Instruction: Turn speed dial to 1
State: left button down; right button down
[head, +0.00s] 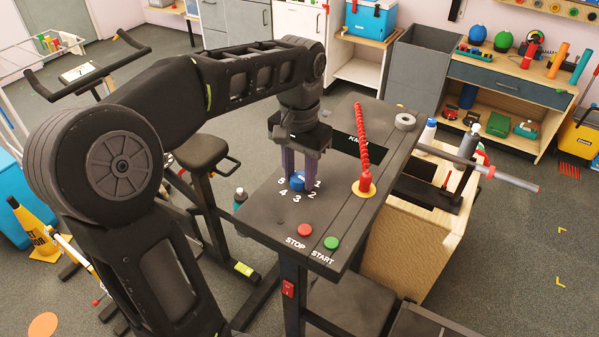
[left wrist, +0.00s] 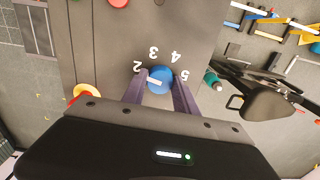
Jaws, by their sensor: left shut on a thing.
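The blue speed dial (head: 297,184) sits on the dark console top (head: 262,205), with white numbers 1 to 5 around its near side. My left gripper (head: 298,174) points down over it, its two purple fingers on opposite sides of the dial, shut on it. In the left wrist view the dial (left wrist: 163,76) lies between the fingertips (left wrist: 160,89). A white mark on the dial points toward the left finger, just below the number 2 in that view. The number 1 is hidden there, but shows right of the dial in the head view. My right gripper is out of view.
A red STOP button (head: 305,230) and a green START button (head: 331,243) are at the console's near end. A red beaded cord (head: 363,150) rises from a yellow-based fixture to the right. A bicycle seat (head: 201,151) stands left of the console.

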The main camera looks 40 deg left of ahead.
aim_at(299, 176)
pick_arm(q)
jog(key=n, duration=0.4)
jog(key=shift+n, duration=0.3)
jog(key=n, duration=0.4)
jog(key=shift+n, duration=0.4)
jog(key=c, duration=0.9)
grip_release()
jog(key=shift+c, duration=0.2)
jog(key=shift+r, duration=0.6)
notch_tip(299, 176, up, 7)
jog(key=p, duration=0.5)
jog(key=shift+f, duration=0.15)
